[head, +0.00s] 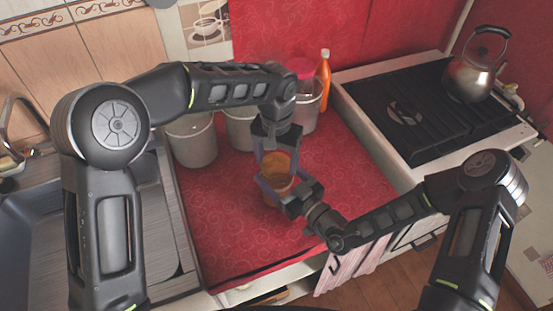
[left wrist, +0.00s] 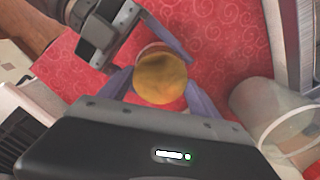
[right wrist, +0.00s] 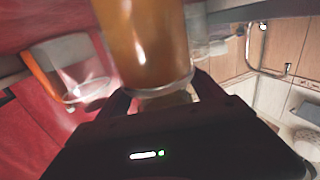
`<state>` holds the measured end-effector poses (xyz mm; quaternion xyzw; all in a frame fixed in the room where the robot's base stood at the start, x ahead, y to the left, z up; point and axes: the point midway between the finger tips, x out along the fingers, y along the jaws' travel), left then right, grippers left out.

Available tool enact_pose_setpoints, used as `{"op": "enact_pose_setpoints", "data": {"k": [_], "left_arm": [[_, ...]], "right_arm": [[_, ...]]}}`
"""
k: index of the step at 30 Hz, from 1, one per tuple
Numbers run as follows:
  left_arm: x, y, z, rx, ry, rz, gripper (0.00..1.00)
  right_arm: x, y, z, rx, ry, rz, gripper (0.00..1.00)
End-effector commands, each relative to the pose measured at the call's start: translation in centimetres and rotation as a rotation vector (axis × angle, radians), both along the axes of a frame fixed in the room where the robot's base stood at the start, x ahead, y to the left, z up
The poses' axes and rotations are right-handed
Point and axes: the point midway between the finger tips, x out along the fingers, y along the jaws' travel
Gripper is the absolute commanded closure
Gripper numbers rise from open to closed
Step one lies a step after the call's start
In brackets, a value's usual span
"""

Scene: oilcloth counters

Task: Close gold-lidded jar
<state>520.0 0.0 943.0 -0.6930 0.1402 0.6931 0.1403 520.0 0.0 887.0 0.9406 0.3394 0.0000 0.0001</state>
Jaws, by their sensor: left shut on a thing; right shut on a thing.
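The gold lid (head: 276,162) is at the top of a glass jar with orange-brown contents (head: 279,188), over the middle of the red counter. My left gripper (head: 277,152) comes from above and is shut on the lid; the round lid (left wrist: 160,78) shows between its fingers in the left wrist view. My right gripper (head: 281,188) is shut on the jar body from the front right. The jar (right wrist: 145,40) also shows in the right wrist view between the fingers. I cannot tell whether the lid is fully seated on the rim.
A stove (head: 405,115) with a kettle (head: 475,78) is at the right, a sink at the left. The front counter (head: 235,235) is clear.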

Motion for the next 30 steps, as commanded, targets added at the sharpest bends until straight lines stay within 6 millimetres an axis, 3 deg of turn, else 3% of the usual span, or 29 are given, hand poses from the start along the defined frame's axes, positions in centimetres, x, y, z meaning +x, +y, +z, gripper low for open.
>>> {"op": "enact_pose_setpoints", "data": {"k": [1,2,9,11,22,30], "left_arm": [[0.0,0.0,0.0,0.0,-0.001,0.001,0.76],[0.0,0.0,0.0,0.0,-0.001,0.001,0.27],[0.0,0.0,0.0,0.0,-0.001,0.001,0.07],[0.0,0.0,0.0,0.0,-0.001,0.001,0.02],[0.1,0.0,0.4,-0.001,-0.002,0.001,0.02],[0.1,-0.1,4.0,-0.002,-0.004,0.001,0.02]], "right_arm": [[0.0,0.0,0.0,0.001,-0.001,0.0,1.0],[0.0,0.0,0.0,0.001,-0.001,0.0,1.0],[0.0,0.0,0.0,0.001,-0.001,0.0,1.0],[0.0,0.0,0.0,0.001,-0.001,0.0,1.0],[0.0,0.0,0.0,0.0,0.0,0.0,1.0],[0.0,0.0,0.0,0.0,0.0,0.0,1.0]]}}
